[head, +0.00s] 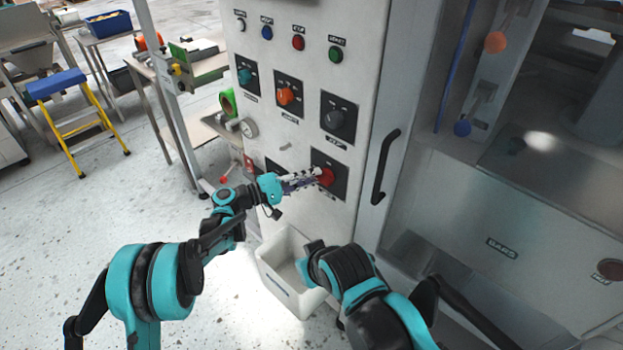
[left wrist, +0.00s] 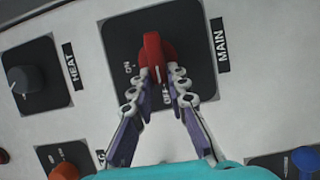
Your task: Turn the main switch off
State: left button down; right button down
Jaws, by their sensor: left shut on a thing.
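The main switch is a red knob (head: 326,177) on a black plate, low on the panel of the grey-white cabinet. In the left wrist view the red knob (left wrist: 153,50) sits beside the label MAIN (left wrist: 219,45), with ON and OFF marks on its plate (left wrist: 118,35). My left gripper (head: 316,178) reaches it from the left. In the left wrist view its fingers (left wrist: 164,76) are shut on the knob, one on each side. The fingers partly cover the OFF mark, and I cannot tell exactly where the knob points. My right arm shows, but its fingers do not.
Other knobs are close by: a dark HEAT knob (left wrist: 26,79), an orange one (head: 285,96) and a teal one (head: 245,76). A black door handle (head: 384,166) is right of the panel. A white bin (head: 283,277) stands below. Open floor lies to the left.

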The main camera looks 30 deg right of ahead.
pick_arm(q)
jog(key=shift+f, duration=0.1)
dwell(0.3)
jog(key=c, duration=1.5)
grip_release()
jog(key=a, duration=1.2)
jog(key=shift+w, duration=0.3)
jog(key=shift+n, duration=0.3)
